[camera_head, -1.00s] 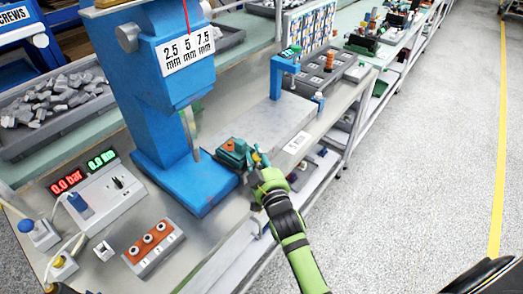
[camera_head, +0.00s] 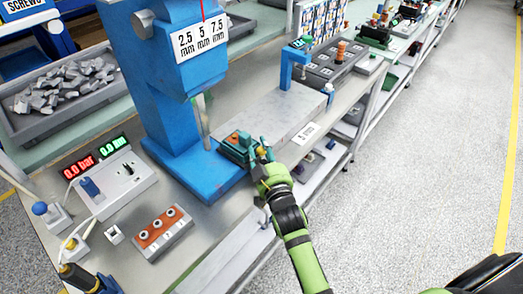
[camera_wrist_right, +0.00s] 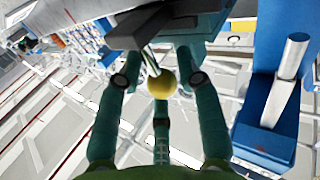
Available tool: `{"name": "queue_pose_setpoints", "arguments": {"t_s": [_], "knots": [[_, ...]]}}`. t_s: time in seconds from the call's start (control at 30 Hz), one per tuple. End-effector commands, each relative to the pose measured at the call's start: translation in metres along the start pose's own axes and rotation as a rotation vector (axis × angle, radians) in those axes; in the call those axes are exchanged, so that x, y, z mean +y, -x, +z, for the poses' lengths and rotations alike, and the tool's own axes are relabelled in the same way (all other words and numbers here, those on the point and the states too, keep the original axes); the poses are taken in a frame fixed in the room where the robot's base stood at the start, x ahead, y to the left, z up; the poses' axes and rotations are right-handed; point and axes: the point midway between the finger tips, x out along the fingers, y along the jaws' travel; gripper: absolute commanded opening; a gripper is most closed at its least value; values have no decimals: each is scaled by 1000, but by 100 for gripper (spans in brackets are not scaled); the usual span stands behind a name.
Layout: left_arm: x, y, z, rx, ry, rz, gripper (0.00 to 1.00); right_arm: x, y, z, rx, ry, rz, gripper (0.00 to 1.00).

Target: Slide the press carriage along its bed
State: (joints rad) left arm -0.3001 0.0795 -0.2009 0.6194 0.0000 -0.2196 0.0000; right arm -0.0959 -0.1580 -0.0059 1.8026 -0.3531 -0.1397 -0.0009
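The blue press (camera_head: 165,85) stands over a grey metal bed (camera_head: 275,112). The teal press carriage (camera_head: 236,147) with an orange top sits at the press end of the bed, beside the blue base. My right gripper (camera_head: 262,158) is at the carriage's front side. In the right wrist view, a yellow ball knob (camera_wrist_right: 162,85) on a thin stem lies between my right gripper's fingers (camera_wrist_right: 160,72). The fingers stand apart, with gaps beside the knob; their tips are partly hidden against the carriage.
A control box (camera_head: 118,183) with red and green displays and an orange-topped block (camera_head: 160,233) stand on the bench's near left. A bin of grey parts (camera_head: 55,95) is behind. A small blue gantry (camera_head: 300,62) stands by the bed's far end. The aisle floor at right is clear.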

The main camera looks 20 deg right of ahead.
Motion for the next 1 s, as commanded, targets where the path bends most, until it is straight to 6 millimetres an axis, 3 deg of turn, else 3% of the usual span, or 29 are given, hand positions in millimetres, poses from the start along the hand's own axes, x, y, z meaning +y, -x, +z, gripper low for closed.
{"name": "queue_pose_setpoints", "arguments": {"t_s": [0.17,0.53,0.87,0.93,1.0], "knots": [[-3,0,2,-2,0,-3,48,0,14,1,-1,0,0,36],[-1,0,0,0,0,-1,48,0,68,1,-2,-1,0,36],[-1,0,0,0,0,-1,48,0,75,0,-1,-1,0,36],[-1,0,0,0,0,-1,48,0,75,0,-1,1,0,50],[0,-1,0,0,0,-1,48,3,74,0,11,34,2,50]]}}
